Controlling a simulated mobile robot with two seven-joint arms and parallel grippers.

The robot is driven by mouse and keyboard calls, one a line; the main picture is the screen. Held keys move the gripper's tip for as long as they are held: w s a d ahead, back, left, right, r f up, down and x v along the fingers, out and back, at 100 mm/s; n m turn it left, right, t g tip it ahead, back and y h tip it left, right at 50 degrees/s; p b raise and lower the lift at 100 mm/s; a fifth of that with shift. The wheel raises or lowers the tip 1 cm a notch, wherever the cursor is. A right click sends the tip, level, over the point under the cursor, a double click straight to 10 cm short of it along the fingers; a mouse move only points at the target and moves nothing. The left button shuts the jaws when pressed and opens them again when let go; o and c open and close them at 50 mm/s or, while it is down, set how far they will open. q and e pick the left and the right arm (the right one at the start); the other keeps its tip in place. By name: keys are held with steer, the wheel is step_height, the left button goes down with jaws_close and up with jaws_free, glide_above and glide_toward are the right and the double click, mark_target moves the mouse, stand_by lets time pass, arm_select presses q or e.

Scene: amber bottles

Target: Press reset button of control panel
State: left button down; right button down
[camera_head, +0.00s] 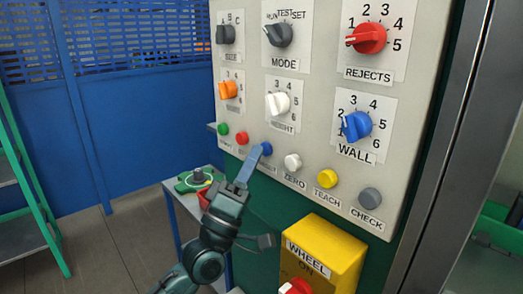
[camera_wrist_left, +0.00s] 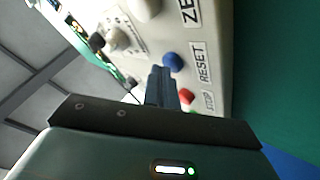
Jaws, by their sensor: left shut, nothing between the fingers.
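The control panel (camera_head: 318,150) is a pale upright board with a row of round buttons along its lower part. The blue button (camera_head: 266,148) sits between the red button (camera_head: 242,138) and the white button (camera_head: 292,162). In the left wrist view the blue button (camera_wrist_left: 173,61) is beside the label RESET (camera_wrist_left: 203,63). In the head view the fingers hide most of that label. My left gripper (camera_head: 254,153) is shut and empty, its fingertips right by the blue button. In the wrist view the fingertips (camera_wrist_left: 160,70) overlap the button's edge; I cannot tell whether they touch it.
Several knobs sit above the button row, including the blue WALL knob (camera_head: 356,125). A yellow button (camera_head: 327,178) and a grey button (camera_head: 369,198) are to the right. A yellow WHEEL box (camera_head: 345,254) juts out below. A small table (camera_head: 184,203) stands at left.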

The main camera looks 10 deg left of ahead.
arm_select(q)
steer(key=shift+s+a, duration=0.1)
steer(key=shift+s, duration=0.05)
steer(key=shift+s+a, duration=0.4)
steer(key=shift+s, duration=0.2)
steer(key=shift+s+a+p, duration=0.25)
steer(key=shift+s+a, duration=0.55)
steer(key=shift+s, duration=0.2)
steer(key=shift+s+a+p, duration=0.25)
steer(key=shift+s+a, duration=0.5)
steer(key=shift+s, duration=0.2)
steer(key=s+d+f+m+g+y+p, duration=0.1)
steer(key=s+d+f+m+g+y, duration=0.15)
steer(key=f, duration=0.85)
steer(key=s+d+f+m+g+y, duration=0.1)
steer(key=s+f+m+g+y, duration=0.2)
steer(key=f, duration=0.7)
steer(key=s+a+f+m+g+y, duration=0.1)
steer(key=s+f+g, duration=0.3)
steer(key=f, duration=0.4)
steer(key=s+a+f+m+g+y+p, duration=0.1)
steer(key=s+f+m+g+y, duration=0.1)
steer(key=s+f, duration=0.5)
step_height(320, 180, down, 2)
steer(key=shift+a+f+m+g, duration=0.1)
steer(key=shift+a+m+g, duration=0.3)
steer(key=shift+m+g, duration=0.5)
